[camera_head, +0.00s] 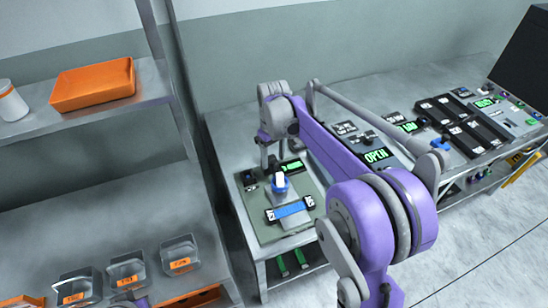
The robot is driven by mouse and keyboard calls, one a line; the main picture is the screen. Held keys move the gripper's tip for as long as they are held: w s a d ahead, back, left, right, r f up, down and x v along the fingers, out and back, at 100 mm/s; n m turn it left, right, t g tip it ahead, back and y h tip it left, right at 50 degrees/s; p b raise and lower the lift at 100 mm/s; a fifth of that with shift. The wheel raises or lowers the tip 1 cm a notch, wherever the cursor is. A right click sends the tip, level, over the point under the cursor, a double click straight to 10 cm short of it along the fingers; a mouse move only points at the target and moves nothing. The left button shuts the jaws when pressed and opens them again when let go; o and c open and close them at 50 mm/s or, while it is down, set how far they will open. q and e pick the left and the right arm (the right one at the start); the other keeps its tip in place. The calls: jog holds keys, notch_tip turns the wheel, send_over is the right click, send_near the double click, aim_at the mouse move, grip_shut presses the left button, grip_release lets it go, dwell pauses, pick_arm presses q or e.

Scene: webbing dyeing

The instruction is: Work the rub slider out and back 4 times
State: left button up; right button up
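The rub device is a grey-green plate (252,215) at the left end of the long bench. My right arm reaches in from the lower right, and my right gripper (270,158) points down just behind the knob. Its fingertips are small and partly hidden, so I cannot tell whether they touch the knob or are open. My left gripper is not clearly visible.
An orange tray (93,85) and a white jar (11,103) stand on the left shelf. Several clear labelled bins (181,256) sit lower left. Panels with green displays, one reading OPEN (376,155), and a black rack (468,124) fill the bench to the right.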

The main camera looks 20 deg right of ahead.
pick_arm(q)
jog(key=shift+s, duration=0.15)
pick_arm(e)
jog(key=shift+s+r, duration=0.1)
jog(key=shift+s, duration=0.05)
pick_arm(q)
jog(key=shift+w+r+p, duration=0.25)
jog(key=shift+r+p, duration=0.05)
jog(key=shift+r, duration=0.15)
pick_arm(e)
notch_tip(320, 180, up, 11)
jog(key=shift+f, duration=0.2)
pick_arm(q)
jog(key=shift+f, duration=0.15)
